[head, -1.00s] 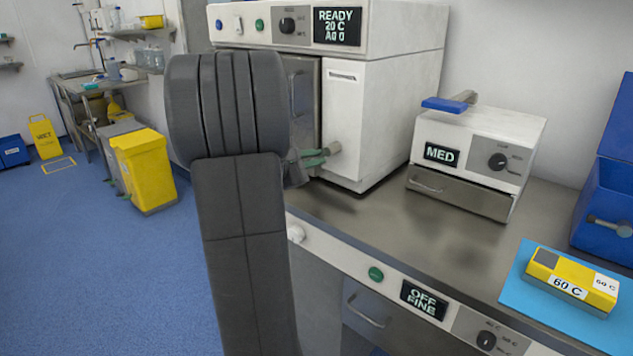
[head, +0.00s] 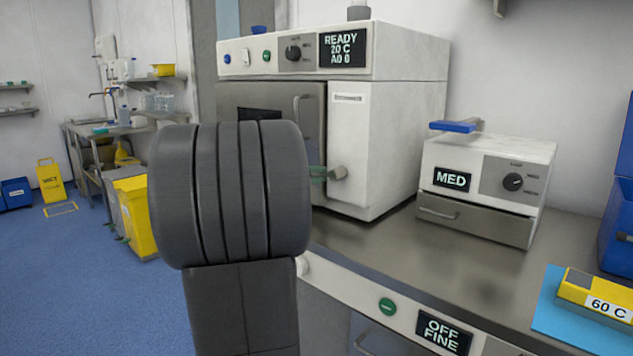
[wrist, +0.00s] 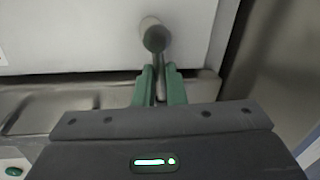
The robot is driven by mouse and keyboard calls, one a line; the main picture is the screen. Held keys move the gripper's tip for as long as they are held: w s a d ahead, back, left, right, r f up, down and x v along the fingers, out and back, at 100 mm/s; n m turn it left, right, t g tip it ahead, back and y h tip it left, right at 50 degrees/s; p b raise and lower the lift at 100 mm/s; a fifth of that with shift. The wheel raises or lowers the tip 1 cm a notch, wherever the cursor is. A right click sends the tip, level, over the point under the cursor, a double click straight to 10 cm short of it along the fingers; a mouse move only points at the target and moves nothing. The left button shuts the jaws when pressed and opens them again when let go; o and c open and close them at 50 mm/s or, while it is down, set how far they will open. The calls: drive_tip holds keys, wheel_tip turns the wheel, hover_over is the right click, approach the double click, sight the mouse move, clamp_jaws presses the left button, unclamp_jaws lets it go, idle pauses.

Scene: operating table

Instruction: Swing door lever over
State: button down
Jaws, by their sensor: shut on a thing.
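My gripper (wrist: 160,82) has green fingertips closed on that bar. My own arm hides the rest of the gripper. The machine's grey door (head: 265,95) looks closed, and its lower part is hidden.
A small white unit marked MED (head: 500,165) with a blue-handled lever (head: 453,126) stands to the right on the steel counter (head: 440,250). A yellow 60 C block (head: 597,297) lies on a blue mat at the far right. Yellow bins (head: 137,215) stand behind on the left.

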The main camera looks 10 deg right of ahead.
idle(0.3)
drive_tip(key=c, duration=1.5)
unclamp_jaws()
drive_tip(key=p+v, duration=0.1)
drive_tip(key=v, duration=1.2)
drive_tip(key=shift+s+a+p, duration=0.25)
drive_tip(key=shift+s+p, duration=0.1)
drive_tip(key=shift+d+r, duration=0.1)
drive_tip(key=b+x, duration=0.1)
drive_tip(key=x, duration=1.2)
drive_tip(key=shift+w+d+b, duration=0.2)
drive_tip(key=shift+w+b, duration=0.15)
